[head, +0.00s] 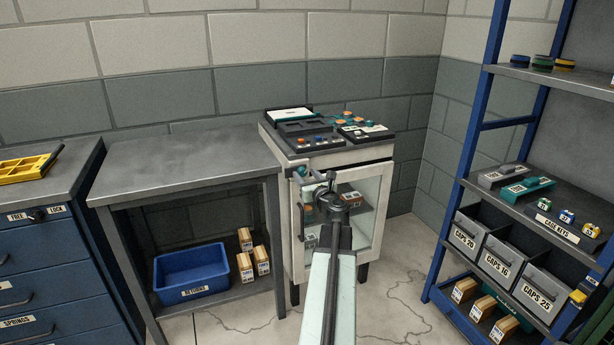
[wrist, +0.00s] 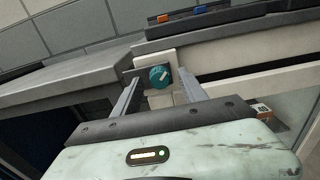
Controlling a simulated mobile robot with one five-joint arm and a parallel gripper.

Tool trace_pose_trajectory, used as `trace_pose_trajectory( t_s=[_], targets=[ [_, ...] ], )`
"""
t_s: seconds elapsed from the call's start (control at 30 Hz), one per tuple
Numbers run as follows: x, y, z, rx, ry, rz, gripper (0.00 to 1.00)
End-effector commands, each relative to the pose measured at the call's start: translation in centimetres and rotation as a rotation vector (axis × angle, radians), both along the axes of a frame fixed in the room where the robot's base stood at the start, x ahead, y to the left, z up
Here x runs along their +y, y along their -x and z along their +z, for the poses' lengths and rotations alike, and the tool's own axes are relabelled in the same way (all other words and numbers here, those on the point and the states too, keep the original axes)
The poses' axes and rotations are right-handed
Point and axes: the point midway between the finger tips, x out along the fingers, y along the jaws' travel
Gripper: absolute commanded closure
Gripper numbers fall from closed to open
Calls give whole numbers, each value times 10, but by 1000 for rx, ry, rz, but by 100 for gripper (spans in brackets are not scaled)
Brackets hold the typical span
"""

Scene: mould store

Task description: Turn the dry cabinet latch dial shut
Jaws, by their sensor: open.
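The dry cabinet (head: 365,158) is pale with a glass door and stands in the middle of the head view. Its latch dial (wrist: 159,77), a round teal knob with a small light mark, is on the cabinet's pale upper corner in the wrist view. It is small in the head view (head: 302,171). My gripper (head: 311,179) is in front of that corner. In the wrist view its two open fingers reach toward the dial, one on each side, with gaps showing. I cannot tell whether the fingertips are level with the dial. The door looks closed.
Instruments (head: 305,130) cover the cabinet's top. A bare grey bench (head: 185,160) is close on the left, with a blue bin (head: 190,272) and small boxes below. A blue shelf rack (head: 468,150) stands on the right. Floor right of the cabinet is clear.

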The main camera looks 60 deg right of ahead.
Motion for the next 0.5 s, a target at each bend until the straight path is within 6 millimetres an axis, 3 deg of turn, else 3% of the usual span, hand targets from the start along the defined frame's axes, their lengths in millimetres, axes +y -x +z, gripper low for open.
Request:
trace_pose_trajectory(
  t_s=[0.27, 0.43, 0.5],
  targets=[
    [-3, -4, 0, 1, 1, -1, 50],
    [-4, -4, 0, 1, 1, -1, 97],
    [-4, -4, 0, 1, 1, -2, 100]
  ],
)
